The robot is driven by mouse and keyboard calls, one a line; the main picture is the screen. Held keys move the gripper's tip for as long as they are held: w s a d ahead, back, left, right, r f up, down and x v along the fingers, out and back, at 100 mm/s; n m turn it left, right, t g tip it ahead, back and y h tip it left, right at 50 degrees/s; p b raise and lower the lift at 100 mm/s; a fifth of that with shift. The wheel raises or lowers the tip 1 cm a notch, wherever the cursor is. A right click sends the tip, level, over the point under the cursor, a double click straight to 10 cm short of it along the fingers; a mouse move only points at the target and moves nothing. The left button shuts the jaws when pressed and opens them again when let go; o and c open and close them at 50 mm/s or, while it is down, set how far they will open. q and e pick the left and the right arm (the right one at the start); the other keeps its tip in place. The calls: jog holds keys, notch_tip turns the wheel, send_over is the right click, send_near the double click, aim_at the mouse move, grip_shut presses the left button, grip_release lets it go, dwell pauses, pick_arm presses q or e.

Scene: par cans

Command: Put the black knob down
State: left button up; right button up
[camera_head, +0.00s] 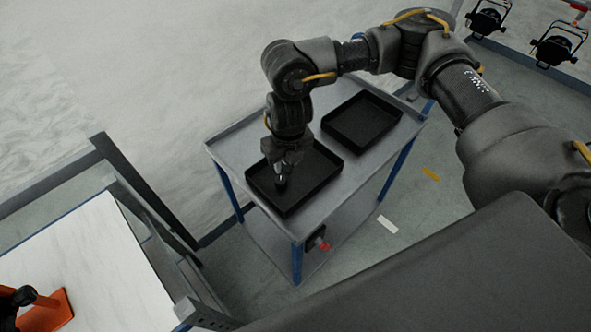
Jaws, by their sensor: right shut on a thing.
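My right gripper (281,178) points down into the nearer black tray (294,207) on the grey cart. It is shut on a small dark thing at its fingertips, which I take to be the black knob (281,186). The knob is dark against the dark tray, so its outline is hard to make out. I cannot tell whether it touches the tray floor. My left gripper is not in view.
A second black tray (361,121), which looks empty, lies farther right on the cart (232,149). A red button (323,245) is on the cart's near side. A white-topped table (100,265) with an orange item (52,312) is at lower left. Black lamps (556,46) are at upper right.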

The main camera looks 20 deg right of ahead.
jog(key=w+d+f, duration=0.2)
jog(key=d+f, duration=0.1)
jog(key=w+d+f, duration=0.3)
jog(key=d, duration=0.1)
jog(key=w+d+f, duration=0.3)
jog(key=shift+d+f, duration=0.2)
jog(key=shift+f, duration=0.05)
jog(key=shift+w+d+f, duration=0.1)
jog(key=shift+d+f, duration=0.05)
jog(key=shift+f, duration=0.75)
jog(key=shift+w+d+f, duration=0.1)
jog(key=shift+f, duration=0.8)
jog(key=shift+f, duration=0.15)
jog(key=o, duration=1)
jog(key=shift+c, duration=0.2)
